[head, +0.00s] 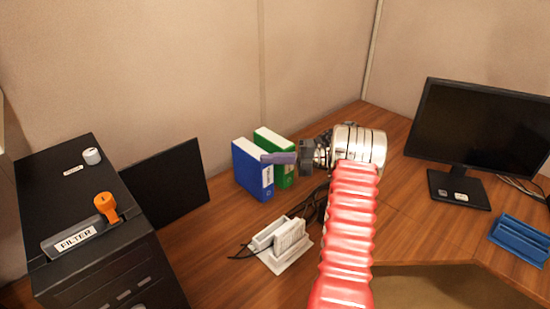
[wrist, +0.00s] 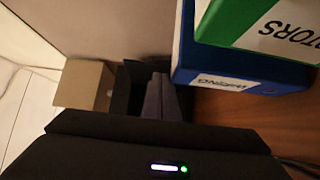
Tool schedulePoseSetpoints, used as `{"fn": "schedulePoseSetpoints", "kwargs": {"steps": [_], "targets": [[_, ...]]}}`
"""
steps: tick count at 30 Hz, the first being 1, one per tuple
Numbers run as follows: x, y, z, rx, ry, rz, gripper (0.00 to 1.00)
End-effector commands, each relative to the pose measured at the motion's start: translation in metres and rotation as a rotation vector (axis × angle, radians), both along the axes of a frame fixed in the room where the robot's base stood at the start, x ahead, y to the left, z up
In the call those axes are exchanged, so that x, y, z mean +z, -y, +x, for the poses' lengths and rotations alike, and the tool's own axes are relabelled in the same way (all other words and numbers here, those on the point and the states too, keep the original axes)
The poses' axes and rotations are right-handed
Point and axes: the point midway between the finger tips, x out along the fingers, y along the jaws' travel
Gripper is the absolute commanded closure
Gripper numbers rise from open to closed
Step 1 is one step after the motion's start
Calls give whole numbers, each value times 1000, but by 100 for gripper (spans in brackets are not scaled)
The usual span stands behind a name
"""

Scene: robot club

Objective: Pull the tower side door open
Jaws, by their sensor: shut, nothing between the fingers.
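The black tower (head: 75,200) stands at the left in the head view, with an orange knob (head: 106,205) and a FILTER label on its top. A flat black upright panel (head: 168,185) stands at the tower's right side. I cannot tell whether it is the side door or how it joins the tower. My gripper (head: 267,158) is over the binders, well right of the tower and panel, pointing left. Its fingers (wrist: 159,98) are shut and empty in the wrist view. A dark shape lies beyond them there. The tower's right side is largely hidden.
A white holder (head: 280,244) with cables sits in front. A monitor (head: 485,125) and blue tray (head: 520,241) are right. A cardboard box (wrist: 84,86) shows in the wrist view.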

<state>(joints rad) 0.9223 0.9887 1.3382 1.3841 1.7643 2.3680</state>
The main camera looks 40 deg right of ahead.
Motion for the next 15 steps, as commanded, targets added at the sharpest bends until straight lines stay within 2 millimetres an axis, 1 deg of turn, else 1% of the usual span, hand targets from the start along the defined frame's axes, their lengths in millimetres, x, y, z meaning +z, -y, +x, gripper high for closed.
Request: {"fn": "schedulePoseSetpoints", "kwargs": {"steps": [1, 6, 15], "targets": [[0, 6, -1, 0, 2, -1, 100], [0, 17, -3, 0, 0, 0, 100], [0, 18, -3, 2, 0, 0, 100]]}}
